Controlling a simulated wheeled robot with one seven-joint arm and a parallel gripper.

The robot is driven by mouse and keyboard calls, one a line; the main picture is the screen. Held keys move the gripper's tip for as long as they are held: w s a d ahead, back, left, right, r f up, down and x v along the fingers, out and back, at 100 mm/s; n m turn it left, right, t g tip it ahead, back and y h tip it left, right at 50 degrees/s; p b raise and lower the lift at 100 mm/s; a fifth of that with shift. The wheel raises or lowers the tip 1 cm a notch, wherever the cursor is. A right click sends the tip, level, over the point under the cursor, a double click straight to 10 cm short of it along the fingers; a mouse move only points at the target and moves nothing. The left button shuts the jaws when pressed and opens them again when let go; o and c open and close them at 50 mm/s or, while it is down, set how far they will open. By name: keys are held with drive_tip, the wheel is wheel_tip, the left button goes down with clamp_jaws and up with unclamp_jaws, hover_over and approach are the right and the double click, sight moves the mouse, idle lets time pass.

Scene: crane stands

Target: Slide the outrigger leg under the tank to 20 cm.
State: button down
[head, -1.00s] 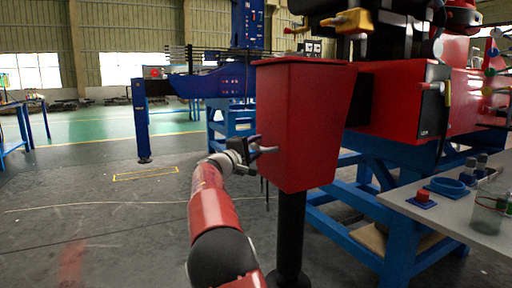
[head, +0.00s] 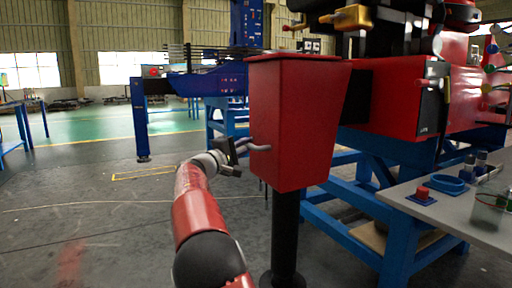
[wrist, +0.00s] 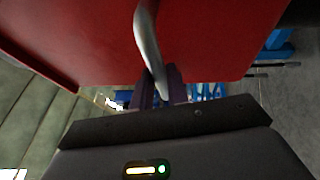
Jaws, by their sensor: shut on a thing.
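The red tank (head: 298,125) stands in the middle of the head view, upright and tapering downward. A black round leg (head: 285,232) comes down from under it to a foot on the floor. A grey bent handle (head: 258,147) sticks out of the tank's left side. My gripper (head: 240,150) is shut on this handle, left of the tank. In the wrist view the handle (wrist: 146,35) runs down between my gripper's dark fingers (wrist: 160,90), with the red tank wall (wrist: 220,40) close behind. No scale or length marking on the leg is readable.
A blue steel frame (head: 345,235) with red machine housing (head: 405,100) stands right of the tank. A grey table (head: 460,215) with a red button and small items is at the right. The floor (head: 90,215) on the left is clear, with a yellow marked outline (head: 145,173).

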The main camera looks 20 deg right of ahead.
drive_tip(key=a+p, duration=0.1)
drive_tip(key=a, duration=1.5)
drive_tip(key=shift+r+p, duration=0.35)
drive_tip(key=shift+r, duration=0.1)
drive_tip(key=c, duration=1.4)
unclamp_jaws()
drive_tip(key=shift+s+d, duration=0.15)
drive_tip(key=shift+d, duration=0.05)
drive_tip(key=shift+o, duration=0.2)
drive_tip(key=shift+a+f, duration=0.1)
drive_tip(key=shift+f, duration=0.05)
drive_tip(key=shift+a, duration=0.1)
drive_tip(key=v, duration=0.7)
drive_tip(key=shift+s+a+b, duration=0.2)
drive_tip(key=shift+a+b, duration=0.05)
drive_tip(key=shift+b, duration=0.05)
drive_tip(key=shift+f, duration=0.1)
